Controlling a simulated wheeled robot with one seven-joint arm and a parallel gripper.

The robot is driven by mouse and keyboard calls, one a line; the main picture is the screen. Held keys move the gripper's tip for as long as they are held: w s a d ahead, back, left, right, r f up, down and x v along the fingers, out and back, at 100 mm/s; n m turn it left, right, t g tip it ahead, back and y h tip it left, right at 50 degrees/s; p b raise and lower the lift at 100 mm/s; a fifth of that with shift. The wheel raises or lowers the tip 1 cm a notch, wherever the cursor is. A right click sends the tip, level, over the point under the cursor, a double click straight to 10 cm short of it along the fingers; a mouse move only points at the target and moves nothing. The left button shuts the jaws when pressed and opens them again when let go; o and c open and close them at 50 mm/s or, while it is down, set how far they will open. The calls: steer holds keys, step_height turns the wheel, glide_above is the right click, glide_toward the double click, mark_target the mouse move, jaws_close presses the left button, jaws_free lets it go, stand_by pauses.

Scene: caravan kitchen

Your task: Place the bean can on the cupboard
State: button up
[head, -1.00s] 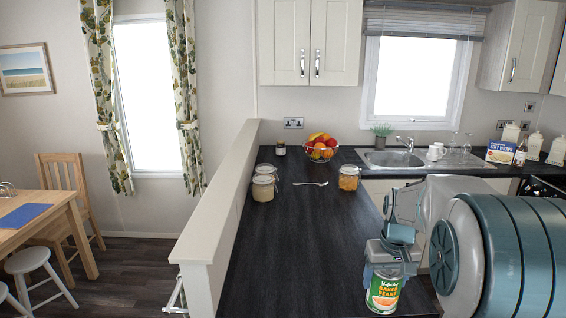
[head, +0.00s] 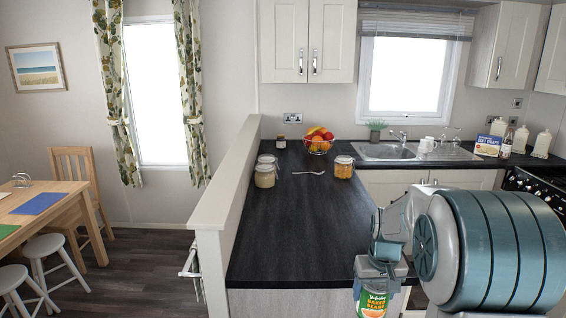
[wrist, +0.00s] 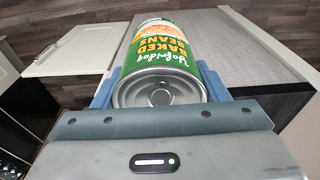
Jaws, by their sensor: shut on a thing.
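The bean can (head: 373,303), green and orange with a "Baked Beans" label, is held at the lower right of the head view. It also fills the top middle of the wrist view (wrist: 163,60). My gripper (head: 376,285) is shut on it, with blue fingers on both sides of the can in the wrist view. The can hangs off the right front corner of the dark counter. The white wall cupboard (head: 309,38) with two closed doors is on the back wall, above the counter. Its top is out of view.
The dark counter (head: 285,235) is mostly clear. At its back are jars (head: 265,175), a fork (head: 308,172), a pasta jar (head: 344,167) and a fruit bowl (head: 319,141). A sink (head: 387,151) is behind right. A low white partition (head: 232,190) edges the counter's left.

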steer(key=s+a+f, duration=0.1)
steer(key=a+f, duration=0.2)
steer(key=f, duration=0.5)
steer(key=s+a+f, duration=0.1)
steer(key=a+f, duration=0.3)
steer(key=f, duration=0.5)
steer(key=shift+s+f, duration=0.15)
steer(key=shift+s, duration=0.25)
